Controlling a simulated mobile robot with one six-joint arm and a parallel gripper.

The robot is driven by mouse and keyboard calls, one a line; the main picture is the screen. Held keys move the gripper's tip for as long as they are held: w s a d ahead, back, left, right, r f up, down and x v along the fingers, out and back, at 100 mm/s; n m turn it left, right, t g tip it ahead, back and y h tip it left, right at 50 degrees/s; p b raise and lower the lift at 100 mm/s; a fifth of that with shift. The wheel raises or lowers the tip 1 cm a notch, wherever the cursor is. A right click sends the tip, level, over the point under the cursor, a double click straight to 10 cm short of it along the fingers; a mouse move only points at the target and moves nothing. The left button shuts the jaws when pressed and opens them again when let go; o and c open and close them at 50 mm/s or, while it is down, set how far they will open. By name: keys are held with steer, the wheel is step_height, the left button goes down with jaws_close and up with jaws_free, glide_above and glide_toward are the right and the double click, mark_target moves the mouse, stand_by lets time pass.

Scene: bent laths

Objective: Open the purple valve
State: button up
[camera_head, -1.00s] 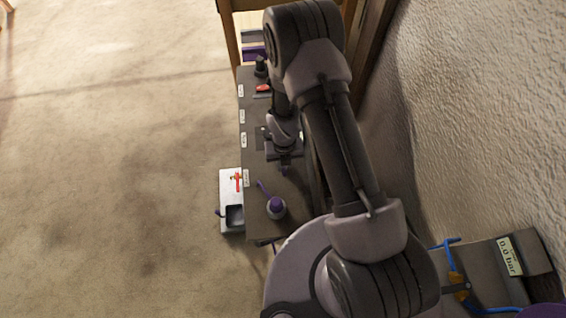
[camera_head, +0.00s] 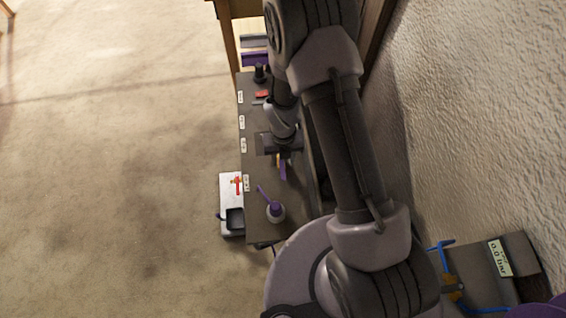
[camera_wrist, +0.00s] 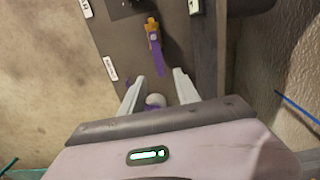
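The purple valve has an orange body (camera_wrist: 152,30) and a flat purple lever (camera_wrist: 158,60) in the wrist view. The lever points from the body toward my gripper. In the head view the purple lever (camera_head: 283,170) shows just below my gripper (camera_head: 281,148), with a bit of orange beside it. In the wrist view my gripper (camera_wrist: 158,76) is open, its two pale fingers apart. The lever's end appears between the fingertips in the picture; I cannot tell the depth gap. No contact is visible.
A round white-and-purple knob with a purple lever (camera_head: 275,208) stands nearer on the dark bench (camera_head: 252,222). A white box with a red handle (camera_head: 231,192) is left of it. A blue valve (camera_head: 450,262) and a gauge reading 0.0 bar (camera_head: 500,257) are at right, beside the rough wall.

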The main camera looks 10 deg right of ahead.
step_height(320, 180, up, 9)
steer(key=p, duration=0.7)
steer(key=shift+r, duration=0.15)
